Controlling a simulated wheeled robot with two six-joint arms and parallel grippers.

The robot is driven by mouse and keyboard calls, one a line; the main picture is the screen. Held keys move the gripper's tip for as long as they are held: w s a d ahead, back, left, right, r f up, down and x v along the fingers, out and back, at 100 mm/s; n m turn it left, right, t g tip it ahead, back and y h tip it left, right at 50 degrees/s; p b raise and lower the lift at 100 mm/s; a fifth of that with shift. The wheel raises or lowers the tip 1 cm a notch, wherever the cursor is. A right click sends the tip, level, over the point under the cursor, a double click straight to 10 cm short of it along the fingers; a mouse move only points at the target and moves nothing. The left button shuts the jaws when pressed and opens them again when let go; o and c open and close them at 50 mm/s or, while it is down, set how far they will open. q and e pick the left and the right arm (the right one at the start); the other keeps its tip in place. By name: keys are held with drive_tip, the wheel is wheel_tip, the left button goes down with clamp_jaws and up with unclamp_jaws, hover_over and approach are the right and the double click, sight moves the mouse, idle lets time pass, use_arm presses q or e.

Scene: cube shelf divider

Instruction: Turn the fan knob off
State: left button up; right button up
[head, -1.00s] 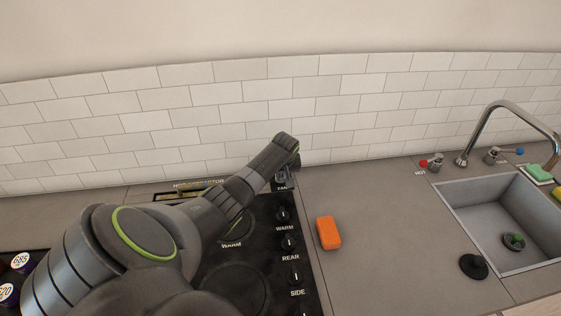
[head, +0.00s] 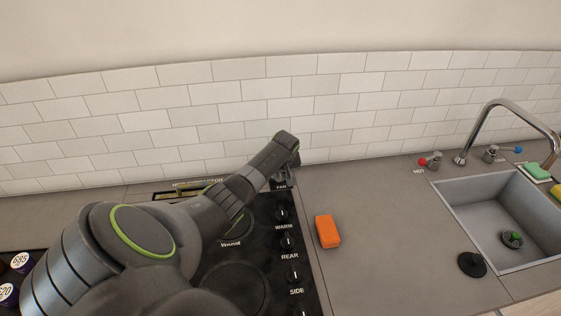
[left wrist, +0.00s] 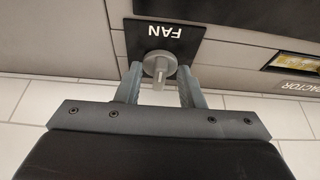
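The fan knob (left wrist: 160,68) is a grey round knob with a raised bar, mounted on a black plate marked FAN (left wrist: 168,38). In the left wrist view the two fingers of my left gripper (left wrist: 160,80) stand on either side of the knob, apart from its raised bar. I cannot tell whether a finger touches the knob's rim. In the head view my left gripper (head: 288,160) is at the back right corner of the cooktop, and the arm hides most of the knob. My right gripper is not in view.
The black cooktop (head: 268,220) has several more knobs along its right side, labelled WARM, REAR and SIDE. An orange block (head: 327,231) lies on the counter to the right. A sink (head: 484,208) with a faucet is further right. The tiled wall is close behind the gripper.

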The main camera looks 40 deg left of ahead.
use_arm(q)
drive_tip(key=shift+r, duration=0.15)
drive_tip(key=shift+d+r, duration=0.15)
drive_tip(key=shift+r, duration=0.1)
drive_tip(key=b+v, duration=0.2)
drive_tip(key=v, duration=1.4)
drive_tip(key=shift+r, duration=0.3)
drive_tip(key=shift+s+d, duration=0.1)
drive_tip(key=shift+s, duration=0.05)
